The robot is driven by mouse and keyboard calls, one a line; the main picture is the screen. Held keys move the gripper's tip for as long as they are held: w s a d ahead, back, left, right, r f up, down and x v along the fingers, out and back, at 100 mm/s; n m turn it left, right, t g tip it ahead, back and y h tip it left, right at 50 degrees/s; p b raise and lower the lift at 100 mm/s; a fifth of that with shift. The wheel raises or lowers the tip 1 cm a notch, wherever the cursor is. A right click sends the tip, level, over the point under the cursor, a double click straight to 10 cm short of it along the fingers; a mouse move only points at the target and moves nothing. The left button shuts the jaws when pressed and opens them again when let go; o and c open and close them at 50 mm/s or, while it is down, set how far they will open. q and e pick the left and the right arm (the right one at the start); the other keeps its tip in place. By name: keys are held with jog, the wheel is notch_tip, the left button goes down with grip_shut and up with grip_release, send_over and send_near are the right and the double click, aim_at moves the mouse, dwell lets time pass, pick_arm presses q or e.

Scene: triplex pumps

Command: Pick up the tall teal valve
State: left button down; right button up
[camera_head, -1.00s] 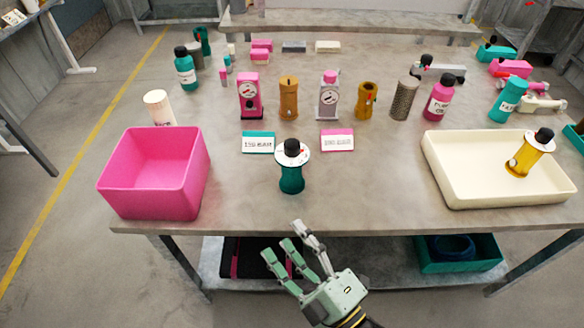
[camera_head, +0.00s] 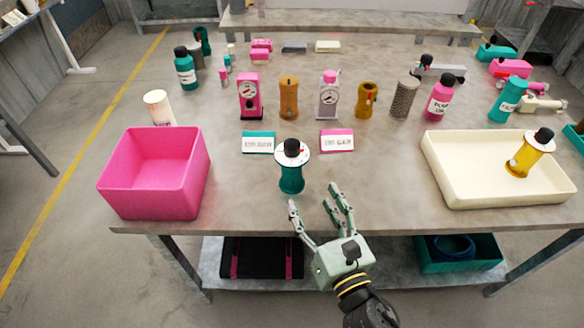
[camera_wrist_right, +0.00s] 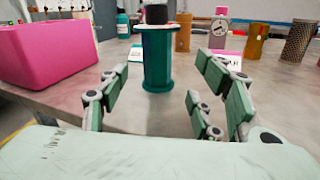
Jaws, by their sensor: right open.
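The tall teal valve (camera_head: 291,180) stands upright near the front edge of the table, with a white disc and a black knob on top. It also shows in the right wrist view (camera_wrist_right: 158,58), straight ahead between the fingers. My right gripper (camera_head: 318,208) is open and empty, just in front of the valve and low by the table's front edge. In the right wrist view its fingers (camera_wrist_right: 165,100) spread to either side of the valve, apart from it. My left gripper is in neither view.
A pink bin (camera_head: 150,195) stands left of the valve and a cream tray (camera_head: 470,198) with a yellow valve (camera_head: 522,160) stands to the right. Two label cards (camera_head: 258,142) lie behind. Several pumps and bottles stand further back. The table is clear beside the valve.

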aim_at(295, 175)
jog(key=shift+s+a+f+n, duration=0.15)
jog(key=shift+a+n, duration=0.15)
jog(key=shift+n, duration=0.3)
jog(key=shift+w+a, duration=0.15)
jog(key=shift+w, duration=0.1)
jog(key=x, duration=1.1)
jog(key=shift+w+f, duration=0.1)
jog(key=shift+w, duration=0.2)
jog(key=shift+c, duration=0.6)
grip_shut()
